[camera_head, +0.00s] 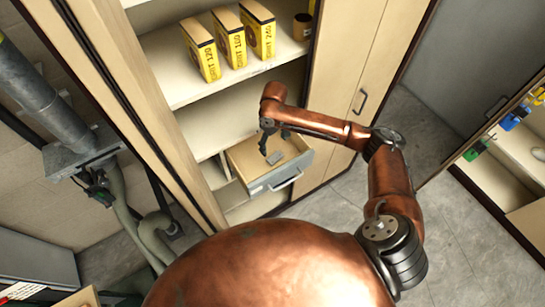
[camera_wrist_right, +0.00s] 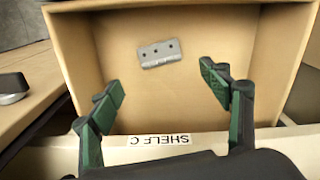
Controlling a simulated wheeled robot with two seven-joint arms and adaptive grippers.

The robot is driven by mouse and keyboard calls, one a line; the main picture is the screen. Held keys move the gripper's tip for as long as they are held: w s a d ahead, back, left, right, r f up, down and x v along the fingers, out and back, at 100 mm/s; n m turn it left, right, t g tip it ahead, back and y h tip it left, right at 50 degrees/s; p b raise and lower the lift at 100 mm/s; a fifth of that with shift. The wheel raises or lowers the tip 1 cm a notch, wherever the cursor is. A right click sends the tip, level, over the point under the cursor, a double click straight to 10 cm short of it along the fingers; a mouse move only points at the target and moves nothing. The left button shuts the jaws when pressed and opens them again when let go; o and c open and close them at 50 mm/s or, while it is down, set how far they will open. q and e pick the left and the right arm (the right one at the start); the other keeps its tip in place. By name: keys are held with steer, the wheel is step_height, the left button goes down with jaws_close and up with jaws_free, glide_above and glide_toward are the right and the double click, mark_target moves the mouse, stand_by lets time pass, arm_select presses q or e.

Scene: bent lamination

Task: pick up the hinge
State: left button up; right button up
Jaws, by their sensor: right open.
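A small grey piece (camera_head: 274,158) in the drawer in the head view looks like the same hinge. My right gripper (camera_head: 272,146) is over the drawer. In the wrist view its green-padded fingers (camera_wrist_right: 165,88) are wide apart with nothing between them, and the hinge lies beyond the fingertips. My left gripper is not in view.
The drawer has a grey front with a handle (camera_head: 286,179). Yellow boxes (camera_head: 231,45) and a brown cup (camera_head: 302,27) stand on the shelf above. A "SHELF C" label (camera_wrist_right: 159,140) is on a pale edge. A dark-topped object (camera_wrist_right: 12,87) sits left of the drawer.

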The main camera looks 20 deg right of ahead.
mark_target(275, 157)
steer(key=shift+w+f, duration=0.1)
steer(key=shift+f, duration=0.75)
steer(key=f, duration=0.4)
steer(key=f+p, duration=0.1)
steer(key=f, duration=0.1)
steer(key=shift+s+d+f, duration=0.1)
steer(key=shift+s+f, duration=0.15)
steer(key=shift+s, duration=0.15)
steer(key=shift+c, duration=0.3)
steer(key=c, duration=1.2)
